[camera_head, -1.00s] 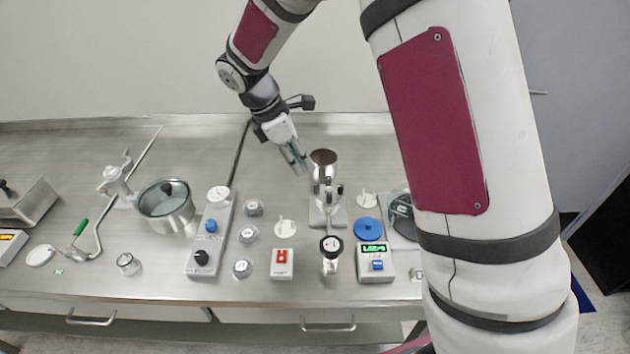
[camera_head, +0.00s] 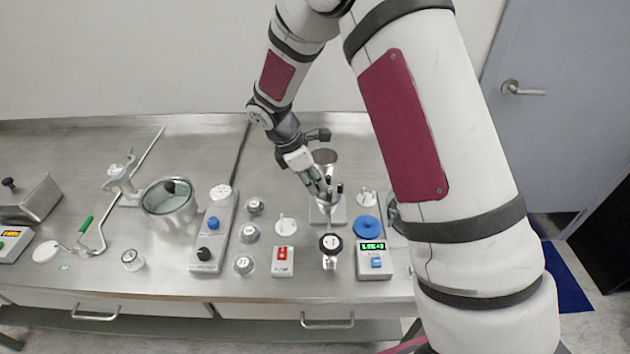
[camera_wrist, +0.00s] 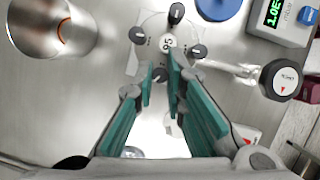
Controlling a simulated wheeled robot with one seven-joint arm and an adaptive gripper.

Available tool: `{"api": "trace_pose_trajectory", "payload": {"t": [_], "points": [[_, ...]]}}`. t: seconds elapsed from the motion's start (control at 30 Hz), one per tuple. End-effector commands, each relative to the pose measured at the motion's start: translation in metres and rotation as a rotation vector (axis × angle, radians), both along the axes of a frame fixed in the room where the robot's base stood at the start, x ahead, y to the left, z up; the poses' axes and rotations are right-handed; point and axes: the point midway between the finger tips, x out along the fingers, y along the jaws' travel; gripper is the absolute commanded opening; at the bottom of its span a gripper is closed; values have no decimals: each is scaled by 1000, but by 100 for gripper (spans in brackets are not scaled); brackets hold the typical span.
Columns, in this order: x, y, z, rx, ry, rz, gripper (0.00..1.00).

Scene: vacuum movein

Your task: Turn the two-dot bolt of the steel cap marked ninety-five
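The steel cap (camera_wrist: 168,42), marked 95, shows in the wrist view as a light round plate with dark-knobbed bolts around its rim. One bolt (camera_wrist: 160,75) lies between my finger pads, nearest the camera. Other bolts sit at the left (camera_wrist: 137,35), top (camera_wrist: 177,12) and right (camera_wrist: 199,51). The dot marks are too small to read, so I cannot tell which bolt has two. My gripper (camera_wrist: 160,60) has its teal fingers parted with a narrow gap; contact with the bolt is unclear. In the head view my gripper (camera_head: 325,196) is at the cap, largely hiding it.
A steel cylinder (camera_wrist: 50,22) stands left of the cap in the wrist view. A dial gauge (camera_wrist: 281,80) on a pipe lies to the right. A blue disc (camera_head: 366,227) and a green-display box (camera_head: 374,259) are close by. A glass-lidded pot (camera_head: 169,204) stands further left.

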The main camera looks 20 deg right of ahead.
Motion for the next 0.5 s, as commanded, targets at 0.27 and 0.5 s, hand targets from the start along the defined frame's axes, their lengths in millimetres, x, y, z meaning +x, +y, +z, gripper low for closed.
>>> {"api": "trace_pose_trajectory", "payload": {"t": [0.27,0.5], "points": [[0,0,0,0,0,-6,0],[2,0,-1,0,-2,-83,0]]}}
